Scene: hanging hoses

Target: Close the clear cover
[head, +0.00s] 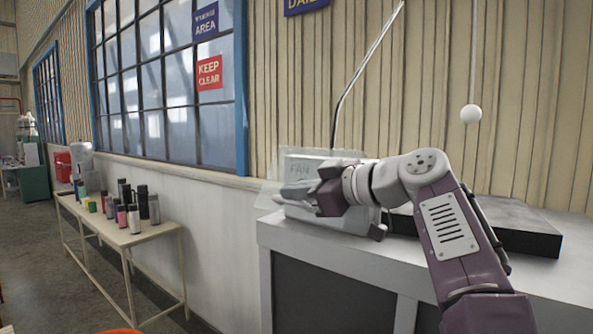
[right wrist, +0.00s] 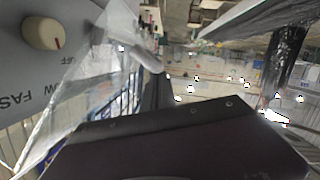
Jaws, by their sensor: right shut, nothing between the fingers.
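A grey control box (head: 302,171) marked FAN stands on the counter. Its clear cover (head: 271,192) sticks out to the left of the box and looks swung open. In the right wrist view the clear cover (right wrist: 92,80) is a thin see-through sheet standing out from the grey panel, beside a cream knob (right wrist: 42,32) with OFF and FAST lettering. My right gripper (head: 288,196) is in front of the box by the cover, shut and empty. A pale fingertip (right wrist: 149,58) shows close to the sheet; whether they touch is unclear. My left gripper is out of view.
The box stands on a white-topped counter (head: 410,270) with a flat dark slab (head: 515,230) at the right. A white ball (head: 471,114) hangs on a cord above. A bench (head: 130,236) with several bottles stands further left, by the windows.

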